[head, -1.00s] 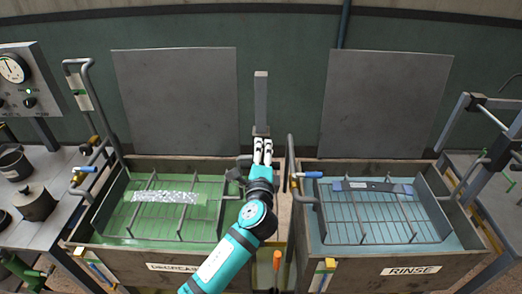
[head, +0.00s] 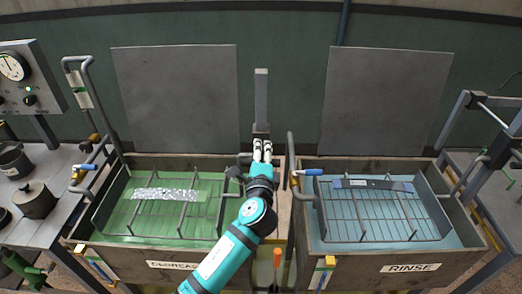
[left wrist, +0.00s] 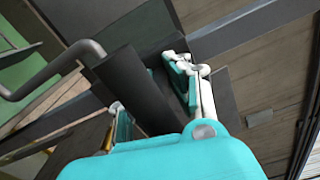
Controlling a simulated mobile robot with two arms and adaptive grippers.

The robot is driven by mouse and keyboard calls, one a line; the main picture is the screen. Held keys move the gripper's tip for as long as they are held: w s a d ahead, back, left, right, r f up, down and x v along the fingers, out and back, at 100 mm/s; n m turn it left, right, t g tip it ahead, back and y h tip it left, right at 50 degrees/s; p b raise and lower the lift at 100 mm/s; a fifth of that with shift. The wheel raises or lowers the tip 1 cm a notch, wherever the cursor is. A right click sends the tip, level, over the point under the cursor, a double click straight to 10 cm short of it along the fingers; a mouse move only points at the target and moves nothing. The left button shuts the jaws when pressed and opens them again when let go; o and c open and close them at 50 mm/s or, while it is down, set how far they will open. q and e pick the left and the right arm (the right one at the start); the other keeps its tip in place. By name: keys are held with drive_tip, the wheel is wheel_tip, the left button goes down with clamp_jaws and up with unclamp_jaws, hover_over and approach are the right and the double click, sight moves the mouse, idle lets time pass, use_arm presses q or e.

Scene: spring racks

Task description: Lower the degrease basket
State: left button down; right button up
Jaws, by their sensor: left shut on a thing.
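The degrease basket (head: 181,216), a grey wire frame, sits within the green-tinted left tank. A speckled silvery strip (head: 165,194) lies across it. My left gripper (head: 262,150) is between the two tanks, at the back right of the basket. In the left wrist view its fingers (left wrist: 155,92) are shut around a thick dark grip (left wrist: 132,88). A bent grey rod (left wrist: 60,65) runs beside this grip; their joint is partly hidden. My arm covers the right edge of the left tank. My right gripper is not in view.
The rinse tank (head: 395,268) on the right holds another wire basket with a dark strip (head: 373,184). Pipes with blue-handled valves (head: 85,166) stand by the tanks. A grey post (head: 261,95) rises behind my gripper. Upright grey panels (head: 178,100) stand behind the tanks.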

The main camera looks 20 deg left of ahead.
use_arm(q)
wheel_tip(320, 180, down, 17)
drive_tip(key=b, duration=1.4)
drive_tip(key=shift+s, duration=0.15)
drive_tip(key=c, duration=1.3)
unclamp_jaws()
drive_tip(key=shift+r, duration=0.1)
drive_tip(key=shift+r, duration=0.15)
drive_tip(key=v, duration=1.1)
drive_tip(key=shift+s+d, duration=0.1)
drive_tip(key=shift+s, duration=0.25)
